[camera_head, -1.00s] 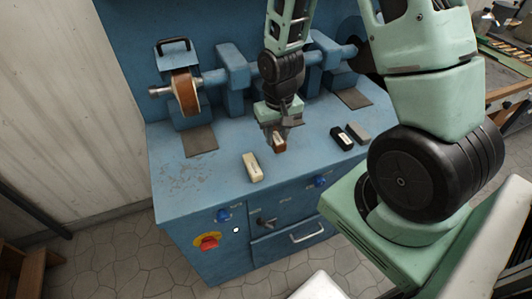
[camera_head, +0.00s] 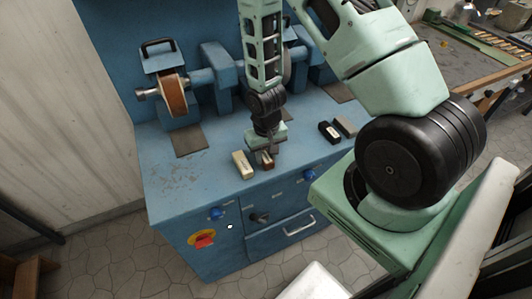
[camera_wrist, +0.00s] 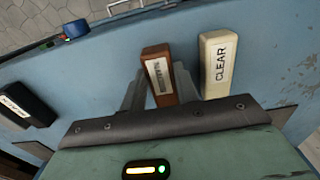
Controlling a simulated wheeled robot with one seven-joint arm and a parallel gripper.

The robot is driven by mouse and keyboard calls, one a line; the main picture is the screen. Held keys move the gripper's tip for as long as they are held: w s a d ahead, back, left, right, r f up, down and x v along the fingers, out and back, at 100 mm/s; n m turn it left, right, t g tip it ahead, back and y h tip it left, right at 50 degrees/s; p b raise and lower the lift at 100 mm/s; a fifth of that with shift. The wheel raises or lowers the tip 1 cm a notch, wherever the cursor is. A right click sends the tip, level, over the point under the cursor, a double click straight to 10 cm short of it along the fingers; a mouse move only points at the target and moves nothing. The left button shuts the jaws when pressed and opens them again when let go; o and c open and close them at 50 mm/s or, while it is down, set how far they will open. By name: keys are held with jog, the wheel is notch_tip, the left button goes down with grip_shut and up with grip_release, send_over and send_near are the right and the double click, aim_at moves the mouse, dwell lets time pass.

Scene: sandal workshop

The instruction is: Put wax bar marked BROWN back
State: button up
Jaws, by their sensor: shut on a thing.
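The brown wax bar (camera_head: 267,160) is in my gripper (camera_head: 262,152), low at the front part of the blue bench top (camera_head: 175,180). The wrist view shows the brown bar (camera_wrist: 160,75) between the two fingers of my gripper (camera_wrist: 160,90), with a white label too small to read surely. I cannot tell whether the bar touches the bench top. A cream wax bar marked CLEAR (camera_wrist: 217,62) lies just beside it, apart, and shows in the head view (camera_head: 243,165) left of my gripper.
A black bar with a white label (camera_head: 329,132) and a grey bar (camera_head: 346,127) lie to the right on the bench. A grinding wheel (camera_head: 174,95) on a shaft stands at the back. The bench's left part is clear.

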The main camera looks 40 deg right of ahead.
aim_at(266, 157)
jog(key=shift+f, duration=0.1)
jog(key=o, duration=1)
jog(key=shift+c, duration=0.2)
notch_tip(266, 157, up, 12)
jog(key=b, duration=0.2)
jog(key=s+a+r+n, duration=0.35)
jog(key=a+r, duration=0.35)
jog(key=a, duration=0.5)
jog(key=s+a+r+n, duration=0.3)
jog(key=s+a, duration=0.2)
jog(key=s, duration=0.1)
jog(key=s+a+r+n, duration=0.3)
jog(key=s+a+n, duration=0.1)
jog(key=s+a, duration=0.1)
jog(key=shift+s+r+y, duration=0.3)
jog(key=shift+s, duration=0.45)
